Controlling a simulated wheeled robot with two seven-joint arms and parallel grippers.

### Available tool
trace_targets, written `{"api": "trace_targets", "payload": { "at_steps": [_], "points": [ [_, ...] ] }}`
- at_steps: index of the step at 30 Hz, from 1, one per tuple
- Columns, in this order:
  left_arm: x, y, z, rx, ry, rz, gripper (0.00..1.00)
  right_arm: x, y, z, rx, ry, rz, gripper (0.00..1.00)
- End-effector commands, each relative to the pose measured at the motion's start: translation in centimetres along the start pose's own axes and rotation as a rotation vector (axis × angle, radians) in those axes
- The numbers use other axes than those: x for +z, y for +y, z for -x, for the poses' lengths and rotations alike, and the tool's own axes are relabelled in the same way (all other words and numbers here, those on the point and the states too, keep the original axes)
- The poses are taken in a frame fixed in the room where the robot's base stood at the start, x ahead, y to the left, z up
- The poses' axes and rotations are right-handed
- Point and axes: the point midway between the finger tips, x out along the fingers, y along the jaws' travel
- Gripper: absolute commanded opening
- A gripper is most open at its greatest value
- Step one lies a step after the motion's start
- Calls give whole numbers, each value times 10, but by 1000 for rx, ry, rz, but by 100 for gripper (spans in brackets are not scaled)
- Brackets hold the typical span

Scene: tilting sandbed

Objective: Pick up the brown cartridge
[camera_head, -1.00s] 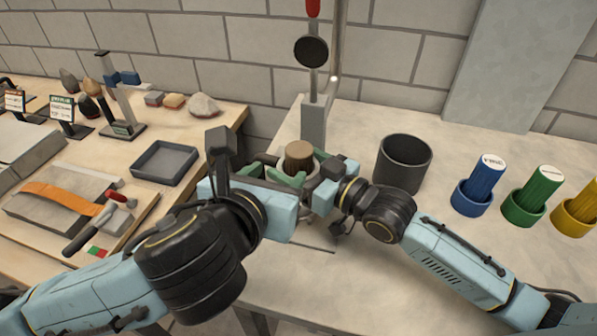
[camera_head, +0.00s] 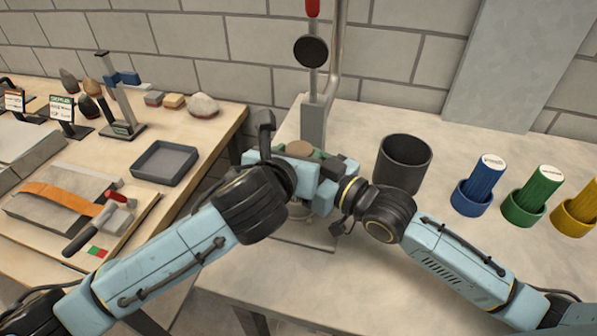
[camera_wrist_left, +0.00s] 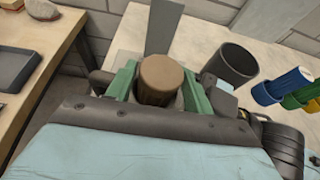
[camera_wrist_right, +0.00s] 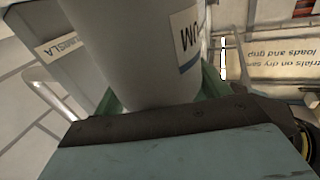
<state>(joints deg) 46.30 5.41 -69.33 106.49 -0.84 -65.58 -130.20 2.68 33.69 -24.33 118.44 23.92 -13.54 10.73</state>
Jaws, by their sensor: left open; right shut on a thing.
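The brown cartridge (camera_head: 300,148) stands upright at the foot of the grey post in the head view. Only its top shows there. In the left wrist view the brown cartridge (camera_wrist_left: 161,78) is between the green fingers of my left gripper (camera_wrist_left: 160,92), which is open, with a finger on each side. In the head view my left gripper (camera_head: 306,156) hides the cartridge's lower part. My right gripper (camera_wrist_right: 160,95) is shut on a grey cylinder (camera_wrist_right: 130,45) with a white label. In the head view, my right gripper's fingers are mostly hidden behind my left gripper.
A grey post (camera_head: 313,122) with a red-handled lever rises behind. A dark cup (camera_head: 403,165) stands to the right, then blue (camera_head: 484,182), green (camera_head: 538,192) and yellow (camera_head: 580,208) cartridges in rings. A grey tray (camera_head: 163,163) lies on the left table.

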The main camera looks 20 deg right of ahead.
Motion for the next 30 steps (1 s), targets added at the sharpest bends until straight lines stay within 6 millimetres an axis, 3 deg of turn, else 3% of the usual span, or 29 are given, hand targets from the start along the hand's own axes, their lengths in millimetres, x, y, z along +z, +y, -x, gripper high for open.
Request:
{"api": "trace_targets", "payload": {
  "at_steps": [7, 18, 25, 30],
  "points": [
    [0, 0, -1, 0, -1, 0, 49, 3, 2, 0, 4, -9, 1, 39],
    [1, 0, 0, 0, -2, 0, 4, 4, 2, 0, 4, -9, 1, 39],
    [3, 0, 1, 0, -3, 0, 4, 4, 2, 0, 4, -10, 0, 39],
    [26, 0, 10, -1, -9, -2, 4, 4, 2, 0, 4, -10, 0, 39]
  ]
}}
